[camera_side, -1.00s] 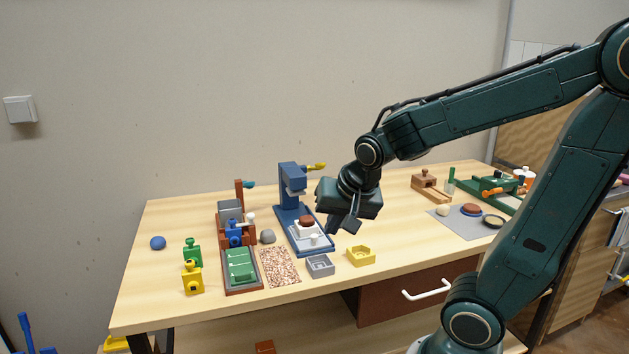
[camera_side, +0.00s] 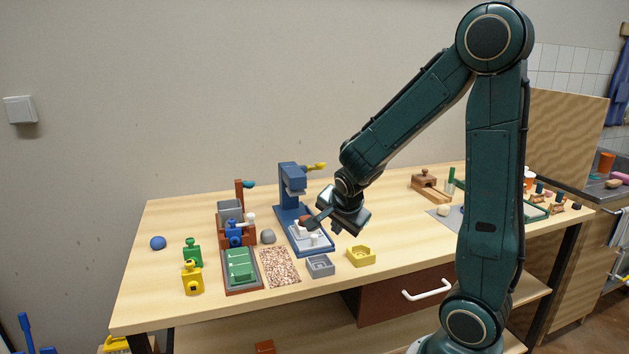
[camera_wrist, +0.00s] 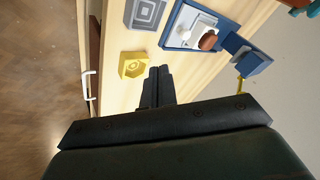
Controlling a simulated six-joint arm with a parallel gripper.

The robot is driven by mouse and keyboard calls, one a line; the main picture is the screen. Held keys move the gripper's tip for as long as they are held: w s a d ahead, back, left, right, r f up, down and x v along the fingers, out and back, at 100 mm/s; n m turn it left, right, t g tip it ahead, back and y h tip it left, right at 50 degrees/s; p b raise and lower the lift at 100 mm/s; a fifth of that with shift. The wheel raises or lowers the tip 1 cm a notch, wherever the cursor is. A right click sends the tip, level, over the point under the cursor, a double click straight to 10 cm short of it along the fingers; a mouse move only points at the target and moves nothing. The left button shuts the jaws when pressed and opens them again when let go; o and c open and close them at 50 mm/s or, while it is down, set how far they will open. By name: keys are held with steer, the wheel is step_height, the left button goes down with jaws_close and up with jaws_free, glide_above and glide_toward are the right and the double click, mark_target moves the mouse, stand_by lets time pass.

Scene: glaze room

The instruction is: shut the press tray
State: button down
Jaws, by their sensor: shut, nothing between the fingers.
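The blue press (camera_side: 290,178) stands on the table with its yellow lever at the top. Its white tray (camera_side: 299,234) sits out in front of the press head, on the blue base. A small white knob (camera_side: 314,239) stands at its near end. A red-brown disc (camera_wrist: 208,41) lies on the tray, and my fingers partly hide it in the side view. My gripper (camera_side: 311,225) is shut and empty, beside the tray at its right. In the wrist view its fingers (camera_wrist: 159,71) point towards the tray; contact cannot be told.
A grey mould (camera_side: 320,266) and a yellow mould (camera_side: 360,256) stand in front of the press. A grey stone (camera_side: 268,236) and a speckled mat (camera_side: 279,267) lie to its left. A wooden block (camera_side: 429,186) stands further right. Bare table lies between it and the press.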

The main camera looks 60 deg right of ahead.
glide_toward(319, 244)
steer(key=shift+s+d+f, duration=0.15)
steer(key=shift+s+f, duration=0.55)
steer(key=shift+f, duration=0.05)
steer(key=shift+s+d+f, duration=0.15)
steer(key=shift+s+f, duration=0.5)
steer(key=shift+f, duration=0.15)
steer(key=shift+w+d+f, duration=0.1)
steer(key=shift+w+d, duration=0.1)
steer(key=shift+w, duration=0.45)
steer(key=shift+w+d, duration=0.25)
steer(key=shift+w, duration=0.4)
steer(key=shift+w+d+f, duration=0.1)
steer(key=shift+w+d, duration=0.1)
steer(key=shift+w, duration=0.45)
steer(key=shift+r, duration=0.1)
steer(key=w+d, duration=0.8)
steer(key=shift+w+d, duration=0.1)
